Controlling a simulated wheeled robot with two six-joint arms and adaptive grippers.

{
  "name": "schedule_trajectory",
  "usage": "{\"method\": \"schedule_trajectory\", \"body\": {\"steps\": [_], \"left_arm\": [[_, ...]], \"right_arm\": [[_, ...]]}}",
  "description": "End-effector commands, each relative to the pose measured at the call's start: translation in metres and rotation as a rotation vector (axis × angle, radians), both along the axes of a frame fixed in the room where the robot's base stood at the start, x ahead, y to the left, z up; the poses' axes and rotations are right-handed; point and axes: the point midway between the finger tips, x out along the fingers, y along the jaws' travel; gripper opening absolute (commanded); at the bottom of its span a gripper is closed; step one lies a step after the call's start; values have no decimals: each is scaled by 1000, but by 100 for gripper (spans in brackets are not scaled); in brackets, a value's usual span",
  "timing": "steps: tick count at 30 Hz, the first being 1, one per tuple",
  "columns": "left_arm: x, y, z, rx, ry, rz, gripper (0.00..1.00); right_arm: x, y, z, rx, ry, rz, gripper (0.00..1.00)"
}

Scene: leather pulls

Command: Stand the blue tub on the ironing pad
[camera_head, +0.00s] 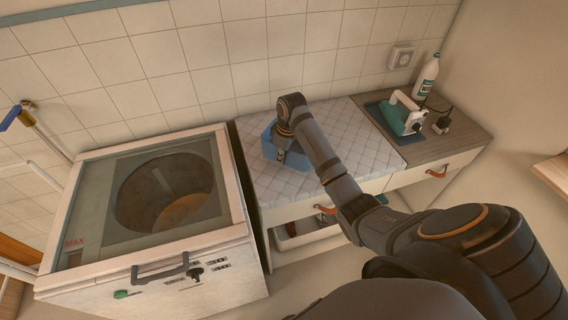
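The blue tub (270,144) is at the left end of the quilted, light grey ironing pad (345,135), near the washing machine. It looks upright, but I cannot tell whether its base touches the pad. My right arm reaches in from the lower right, and my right gripper (283,156) points down at the tub, overlapping its middle and right part. The wrist and fingers hide part of the tub. The fingertips are small and dark here, so whether they grip the tub wall is unclear. My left gripper is not in view.
A top-loading washing machine (90,217) stands left of the counter. A green and white iron (405,116) and a white bottle (427,76) stand on the counter's right part. Drawers with leather pulls (436,172) are below. The pad's right half is clear. A tiled wall is behind.

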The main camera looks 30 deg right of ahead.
Motion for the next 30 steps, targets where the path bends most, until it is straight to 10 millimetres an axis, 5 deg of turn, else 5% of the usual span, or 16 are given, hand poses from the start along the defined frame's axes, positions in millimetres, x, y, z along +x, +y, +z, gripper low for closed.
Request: {"method": "schedule_trajectory", "body": {"steps": [13, 23, 30], "left_arm": [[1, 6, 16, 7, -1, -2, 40], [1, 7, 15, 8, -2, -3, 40], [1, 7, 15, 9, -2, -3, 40]], "right_arm": [[3, -9, -38, -1, 1, 0, 0], [3, -8, -44, -1, -1, 1, 0], [3, -8, -44, -1, -1, 1, 28]]}}
